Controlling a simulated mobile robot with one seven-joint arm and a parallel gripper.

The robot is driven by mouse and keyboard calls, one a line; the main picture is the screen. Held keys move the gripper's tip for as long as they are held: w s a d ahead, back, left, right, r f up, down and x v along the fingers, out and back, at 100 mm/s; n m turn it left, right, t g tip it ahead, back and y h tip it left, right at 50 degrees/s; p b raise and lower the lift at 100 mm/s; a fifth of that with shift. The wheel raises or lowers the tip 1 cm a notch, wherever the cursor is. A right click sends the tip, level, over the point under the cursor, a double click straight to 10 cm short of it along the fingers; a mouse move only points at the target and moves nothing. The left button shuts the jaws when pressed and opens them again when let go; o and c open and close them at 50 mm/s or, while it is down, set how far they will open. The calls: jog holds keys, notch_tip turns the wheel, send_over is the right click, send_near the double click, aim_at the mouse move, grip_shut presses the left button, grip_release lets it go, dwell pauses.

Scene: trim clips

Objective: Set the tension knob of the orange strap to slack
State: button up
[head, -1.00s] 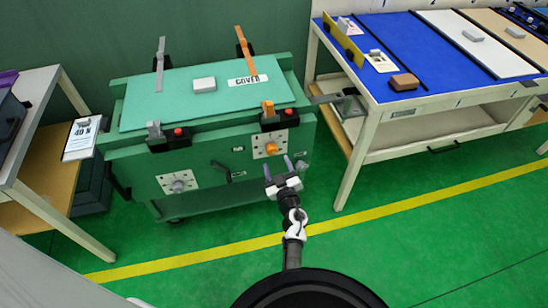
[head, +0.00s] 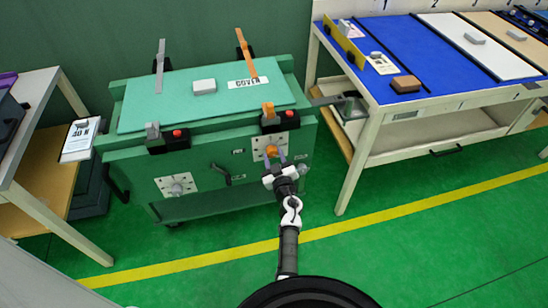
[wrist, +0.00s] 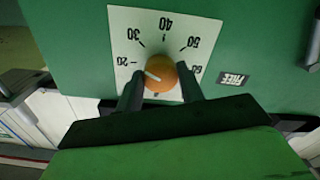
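The orange tension knob (head: 271,150) sits on a white dial plate on the cabinet's front, below the orange strap (head: 246,54) and its orange buckle (head: 268,108). In the wrist view the knob (wrist: 163,80) is at the centre of an upside-down dial (wrist: 185,27) marked 20 to 60. Its white pointer line aims near the 20. My gripper (head: 275,157) is at the knob. In the wrist view its fingers (wrist: 159,76) are apart, one on each side of the knob; contact is not clear.
A grey strap (head: 160,62) with its buckle and a grey knob (head: 177,188) is on the left of the green cabinet (head: 130,170). A dark handle (head: 222,172) lies between the knobs. A blue-topped bench (head: 400,50) stands right, a shelf table left.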

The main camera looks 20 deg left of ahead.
jog(key=shift+c, duration=0.6)
jog(key=shift+n, duration=0.3)
jog(key=n+p, duration=0.1)
jog(key=n, duration=0.3)
jog(key=shift+n, duration=0.4)
jog(key=n, duration=1.1)
jog(key=shift+n+b, duration=0.35)
jog(key=shift+n, duration=0.05)
jog(key=n+b, duration=0.1)
jog(key=n, duration=0.4)
jog(key=shift+n, duration=0.3)
